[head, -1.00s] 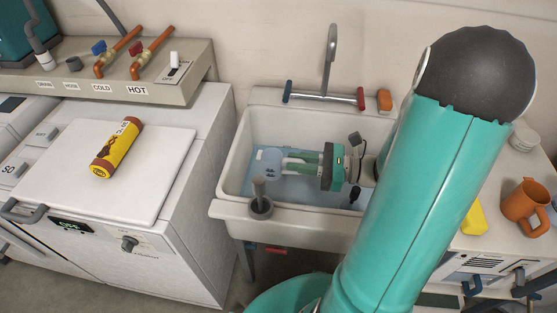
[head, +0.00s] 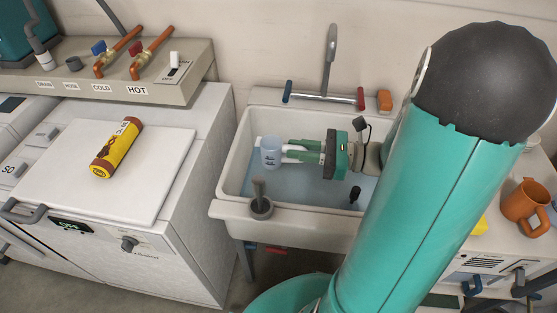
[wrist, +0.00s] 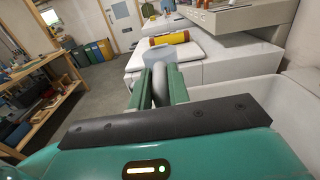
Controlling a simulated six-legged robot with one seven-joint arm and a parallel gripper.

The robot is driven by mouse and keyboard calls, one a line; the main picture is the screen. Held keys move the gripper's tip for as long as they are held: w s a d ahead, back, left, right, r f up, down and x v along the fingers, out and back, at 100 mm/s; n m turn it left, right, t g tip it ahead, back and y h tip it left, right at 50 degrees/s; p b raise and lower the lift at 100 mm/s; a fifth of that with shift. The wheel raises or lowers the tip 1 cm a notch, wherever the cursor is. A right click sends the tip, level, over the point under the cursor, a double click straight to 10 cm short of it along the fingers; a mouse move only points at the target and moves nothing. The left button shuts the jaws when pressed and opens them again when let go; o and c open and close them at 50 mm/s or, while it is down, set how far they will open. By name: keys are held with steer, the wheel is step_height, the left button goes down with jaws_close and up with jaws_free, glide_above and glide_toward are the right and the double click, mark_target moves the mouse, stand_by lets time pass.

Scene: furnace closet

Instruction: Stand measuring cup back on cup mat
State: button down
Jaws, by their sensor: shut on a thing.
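A pale blue, see-through measuring cup (head: 270,153) is in the sink in the head view, at the tips of my gripper (head: 288,152). It looks about upright, and I cannot tell whether its base touches anything. My gripper reaches in from the right, its green fingers level and shut on the cup. In the wrist view, my gripper (wrist: 160,84) has a rounded grey piece, probably the cup's handle, between the fingers, with a pale part of the cup (wrist: 160,54) beyond them. I cannot make out the cup mat.
The sink (head: 228,208) has raised walls, bluish water and a faucet (head: 331,60) behind. A grey plunger-like thing (head: 261,205) stands at its front rim. A yellow-brown canister (head: 116,149) lies on the white lid at left. An orange mug (head: 524,202) stands at right.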

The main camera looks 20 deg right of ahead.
steer(key=shift+r, duration=1.9)
